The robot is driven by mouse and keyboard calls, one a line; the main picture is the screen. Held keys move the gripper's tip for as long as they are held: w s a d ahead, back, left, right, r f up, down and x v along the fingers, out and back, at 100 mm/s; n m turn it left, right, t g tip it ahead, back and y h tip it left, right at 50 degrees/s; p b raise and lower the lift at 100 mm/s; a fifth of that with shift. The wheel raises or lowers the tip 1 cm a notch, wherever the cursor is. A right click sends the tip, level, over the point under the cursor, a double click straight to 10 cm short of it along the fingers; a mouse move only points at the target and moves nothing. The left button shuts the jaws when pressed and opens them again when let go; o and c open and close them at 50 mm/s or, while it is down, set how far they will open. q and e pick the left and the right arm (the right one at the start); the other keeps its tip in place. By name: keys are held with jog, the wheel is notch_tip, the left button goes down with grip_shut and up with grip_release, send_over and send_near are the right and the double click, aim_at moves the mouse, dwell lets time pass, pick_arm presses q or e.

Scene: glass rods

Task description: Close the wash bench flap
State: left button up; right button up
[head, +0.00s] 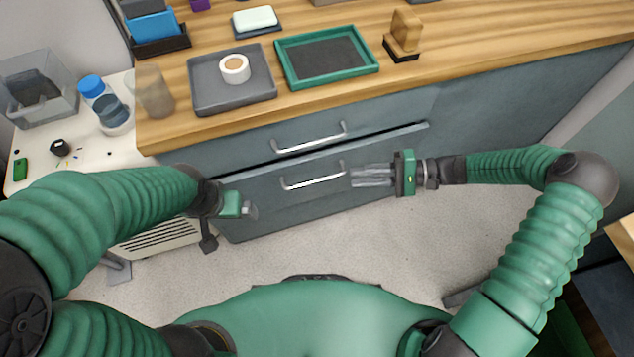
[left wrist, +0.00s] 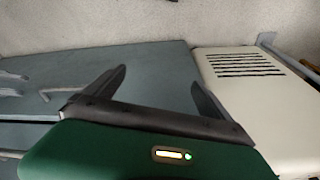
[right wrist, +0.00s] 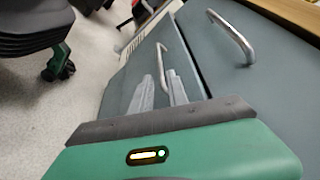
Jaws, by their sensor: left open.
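The wash bench front has two grey-blue panels with metal bar handles. The lower panel (head: 265,205) has a dark gap along its top edge and looks slightly ajar; I take it as the flap. Its handle (head: 312,180) also shows in the right wrist view (right wrist: 162,52). My right gripper (head: 352,178) is just right of this handle, pointing left, its fingers a narrow gap apart with nothing visible between them. My left gripper (head: 252,211) is by the panel's left end, open and empty; its spread fingers show in the left wrist view (left wrist: 158,80).
The upper panel (head: 390,118) has its own handle (head: 310,138). On the wooden top (head: 480,40) are a grey tray (head: 205,100), a green-rimmed tray (head: 328,85) and a wooden block (head: 406,30). A white vented box (head: 160,238) stands at left. Pale floor (head: 340,240) lies clear in front.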

aim_at(317, 179)
jog(key=a+b, duration=0.1)
jog(key=a, duration=0.2)
jog(key=a+f+b, duration=0.1)
jog(key=a, duration=0.3)
jog(key=a+f+b, duration=0.1)
jog(key=a, duration=0.3)
jog(key=shift+w+a+f+b, duration=0.1)
jog(key=shift+f+b, duration=0.1)
jog(key=shift+b, duration=0.1)
jog(key=shift+c, duration=0.3)
grip_shut()
dwell(0.3)
jog(key=shift+w+a+r+p, duration=0.15)
jog(key=shift+w+p, duration=0.2)
jog(key=shift+w, duration=0.1)
jog(key=shift+w+a+r+p, duration=0.15)
jog(key=shift+w+p, duration=0.15)
jog(key=shift+w, duration=0.35)
